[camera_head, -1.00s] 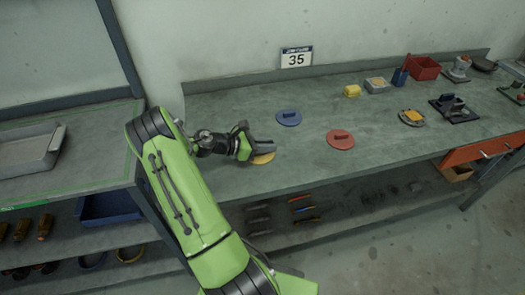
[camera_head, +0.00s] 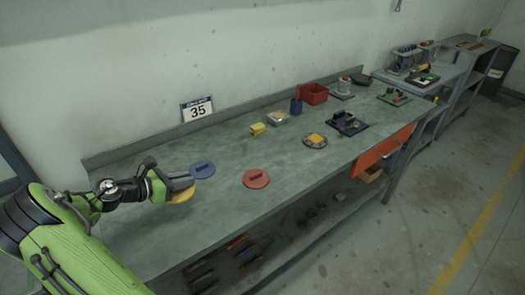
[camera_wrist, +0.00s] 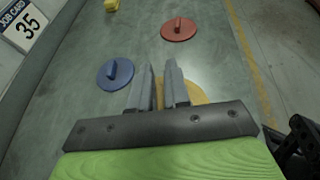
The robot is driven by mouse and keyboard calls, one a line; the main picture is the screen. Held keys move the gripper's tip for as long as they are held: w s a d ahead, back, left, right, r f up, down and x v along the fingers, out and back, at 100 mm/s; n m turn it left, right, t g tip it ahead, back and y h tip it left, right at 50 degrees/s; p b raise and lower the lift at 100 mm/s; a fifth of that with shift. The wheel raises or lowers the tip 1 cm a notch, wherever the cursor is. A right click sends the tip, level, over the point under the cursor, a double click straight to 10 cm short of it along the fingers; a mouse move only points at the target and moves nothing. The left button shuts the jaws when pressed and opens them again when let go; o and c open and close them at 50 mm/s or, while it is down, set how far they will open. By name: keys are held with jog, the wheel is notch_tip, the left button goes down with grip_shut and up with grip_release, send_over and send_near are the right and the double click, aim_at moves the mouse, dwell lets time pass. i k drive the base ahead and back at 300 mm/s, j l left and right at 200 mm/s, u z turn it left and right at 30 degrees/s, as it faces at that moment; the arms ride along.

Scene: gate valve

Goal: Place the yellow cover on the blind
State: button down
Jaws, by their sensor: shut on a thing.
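The yellow cover (camera_head: 182,196) is a round disc held at the tip of my gripper (camera_head: 184,183), at the left part of the bench. In the wrist view the cover (camera_wrist: 190,93) shows behind and to the right of the fingers of my gripper (camera_wrist: 159,90), which are shut on it. The fingers hide much of it. A blue disc with a handle (camera_head: 203,170) and a red disc with a handle (camera_head: 256,179) lie flat on the bench, apart from the gripper. I cannot make out a blind for certain.
The grey workbench (camera_head: 215,225) has free room around the discs. Farther along stand a yellow block (camera_head: 258,129), a small tray (camera_head: 278,118), a red bin (camera_head: 314,94), a round part (camera_head: 315,141) and a dark device (camera_head: 347,123).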

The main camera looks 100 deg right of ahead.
aim_at(316, 139)
jog(key=k+l+u, duration=0.1)
jog(key=k+l, duration=0.25)
jog(key=k+l+u, duration=0.15)
jog(key=k, duration=0.35)
jog(key=k+l+u, duration=0.1)
jog(key=k+l, duration=0.25)
jog(key=k+l+u, duration=0.1)
jog(key=k, duration=0.45)
jog(key=k+l+u, duration=0.1)
jog(key=k+l, duration=0.2)
jog(key=k, duration=0.15)
